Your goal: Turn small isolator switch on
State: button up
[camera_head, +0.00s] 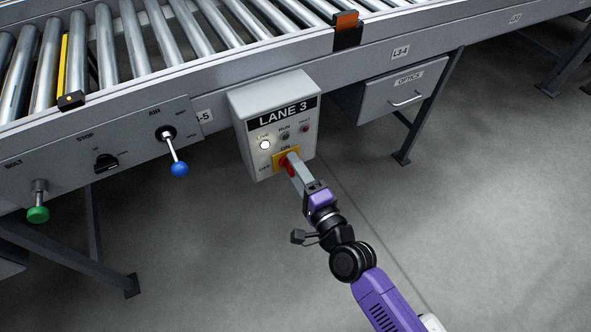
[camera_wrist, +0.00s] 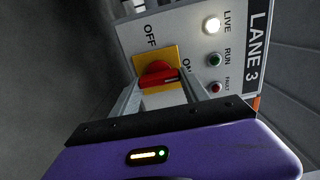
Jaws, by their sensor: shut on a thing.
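The isolator switch is a red rotary handle (camera_wrist: 157,74) on a yellow plate (camera_wrist: 143,54), low on the front of the grey LANE 3 box (camera_head: 241,108). In the wrist view the handle lies crosswise between my fingers, its pale mark at the end towards the ON label; OFF is at another side of the plate. My gripper (camera_head: 291,168) reaches up to the switch and is shut on the red handle; it also shows in the wrist view (camera_wrist: 162,92). In the head view my fingers hide part of the handle.
The LIVE lamp (camera_head: 265,145) is lit white; the green RUN and red FAULT lamps look dim. Left of the box, a panel carries a blue-knobbed lever (camera_head: 180,169), a black STOP knob (camera_head: 106,162) and a green knob (camera_head: 38,214). The roller conveyor (camera_head: 175,31) runs above. An OPTICS drawer (camera_head: 400,95) is at right.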

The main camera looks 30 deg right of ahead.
jog(key=o, duration=1.4)
jog(key=shift+s, duration=3.95)
